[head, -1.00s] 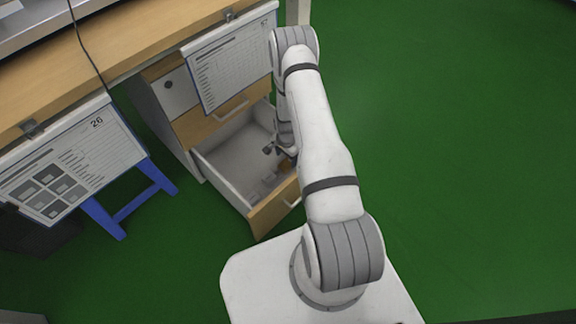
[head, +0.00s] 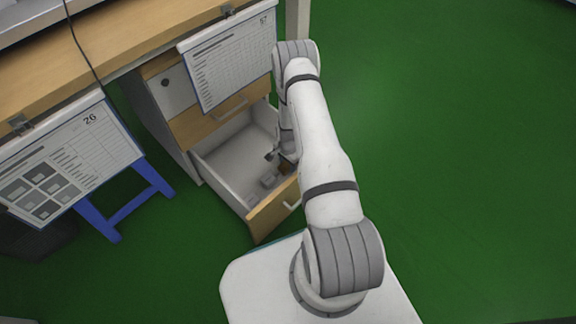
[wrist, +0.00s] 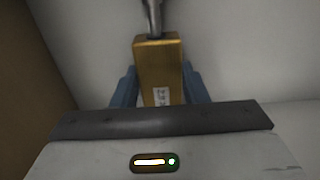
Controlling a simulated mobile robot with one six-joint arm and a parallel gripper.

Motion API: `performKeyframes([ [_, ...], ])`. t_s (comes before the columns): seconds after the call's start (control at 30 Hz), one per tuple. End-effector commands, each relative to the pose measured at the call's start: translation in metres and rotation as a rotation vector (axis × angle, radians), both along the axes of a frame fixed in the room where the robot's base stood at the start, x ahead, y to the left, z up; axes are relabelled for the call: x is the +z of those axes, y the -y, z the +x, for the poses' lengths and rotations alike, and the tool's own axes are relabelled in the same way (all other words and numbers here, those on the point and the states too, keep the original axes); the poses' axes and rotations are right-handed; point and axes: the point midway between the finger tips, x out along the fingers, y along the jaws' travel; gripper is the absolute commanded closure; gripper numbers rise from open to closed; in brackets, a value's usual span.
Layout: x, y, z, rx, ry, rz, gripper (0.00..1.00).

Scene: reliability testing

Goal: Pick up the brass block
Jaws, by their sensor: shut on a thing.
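The brass block (wrist: 158,58) stands out in the wrist view as a gold, upright-looking piece with a small white label near its lower end. A grey metal part (wrist: 153,16) shows at its far end. My gripper (wrist: 157,82) has its two blue fingers on either side of the block and is shut on it. My arm hides most of the gripper there. I cannot tell whether the block touches the drawer floor.
Small grey pieces (head: 269,180) lie in the drawer near its wooden front (head: 272,208). The drawer walls stand close around my gripper. Above it are the desk top (head: 130,48) and a hanging calendar sheet (head: 230,60). The green floor at right is clear.

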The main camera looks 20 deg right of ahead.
Motion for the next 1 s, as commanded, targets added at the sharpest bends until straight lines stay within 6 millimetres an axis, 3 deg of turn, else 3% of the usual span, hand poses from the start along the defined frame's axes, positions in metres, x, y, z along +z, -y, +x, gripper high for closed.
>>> performKeyframes([
  [0.4,0.001,0.000,0.001,0.001,0.001,-0.001,1.00],
  [0.67,0.005,0.000,0.001,0.001,0.002,0.000,1.00],
  [1.0,0.067,0.000,0.002,0.001,0.004,-0.001,1.00],
])
